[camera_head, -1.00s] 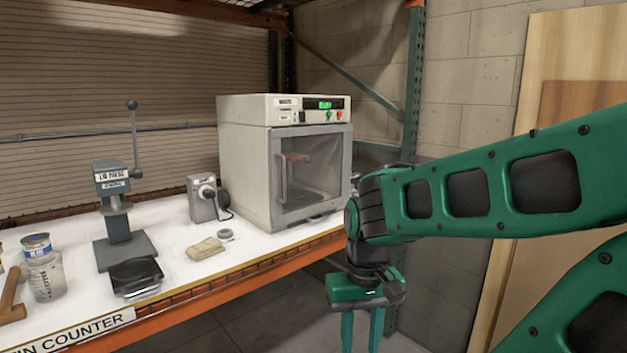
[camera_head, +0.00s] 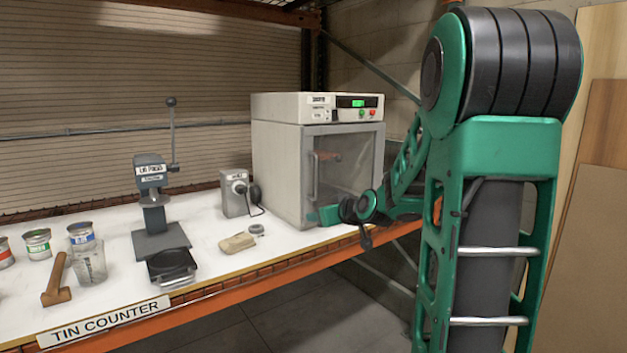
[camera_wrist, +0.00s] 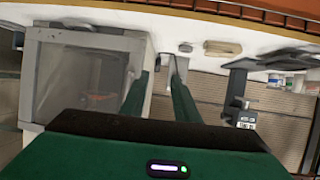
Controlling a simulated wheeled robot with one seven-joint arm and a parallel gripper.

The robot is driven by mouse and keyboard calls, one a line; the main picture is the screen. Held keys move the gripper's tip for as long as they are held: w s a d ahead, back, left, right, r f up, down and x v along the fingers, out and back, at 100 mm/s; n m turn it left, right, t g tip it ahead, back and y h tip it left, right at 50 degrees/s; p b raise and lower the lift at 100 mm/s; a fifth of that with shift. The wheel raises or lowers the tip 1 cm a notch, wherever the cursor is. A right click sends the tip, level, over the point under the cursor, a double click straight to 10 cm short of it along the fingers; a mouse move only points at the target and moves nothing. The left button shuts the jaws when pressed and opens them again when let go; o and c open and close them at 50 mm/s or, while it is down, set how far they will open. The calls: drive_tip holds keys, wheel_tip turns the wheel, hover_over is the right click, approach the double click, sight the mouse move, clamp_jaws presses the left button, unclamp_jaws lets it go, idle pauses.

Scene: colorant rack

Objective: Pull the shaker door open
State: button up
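The white shaker (camera_head: 277,165) stands on the counter, and its framed glass door (camera_head: 350,165) looks shut. The upright door handle (camera_head: 315,175) is on the door's left side. My gripper (camera_head: 318,215) is in front of the door, near the handle's lower end. In the wrist view, which is turned nearly upside down, my gripper (camera_wrist: 160,85) is open with a gap between its two green fingers. The left finger overlaps the edge of the shaker door (camera_wrist: 85,75). I cannot tell whether it touches the handle.
A small grey device (camera_head: 235,193), a tan block (camera_head: 237,242) and a lever press (camera_head: 153,205) stand left of the shaker. A hammer (camera_head: 57,280), a jar (camera_head: 88,262) and several tins are further left. The orange shelf beam (camera_head: 260,298) edges the counter.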

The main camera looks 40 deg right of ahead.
sight(316, 176)
drive_tip(key=w+d+r+m+t+h, duration=0.1)
drive_tip(key=w+d+r+t+h, duration=0.1)
drive_tip(key=w+d+r+t, duration=0.35)
drive_tip(key=shift+g, duration=0.55)
drive_tip(key=w+d, duration=0.1)
drive_tip(key=w, duration=0.2)
drive_tip(key=w+d+r, duration=0.1)
drive_tip(key=w, duration=0.2)
drive_tip(key=w+d, duration=0.1)
drive_tip(key=w, duration=0.2)
drive_tip(key=shift+w+d+r, duration=0.15)
drive_tip(key=shift+d+r, duration=0.05)
drive_tip(key=shift+d, duration=0.15)
drive_tip(key=shift+c, duration=0.3)
clamp_jaws()
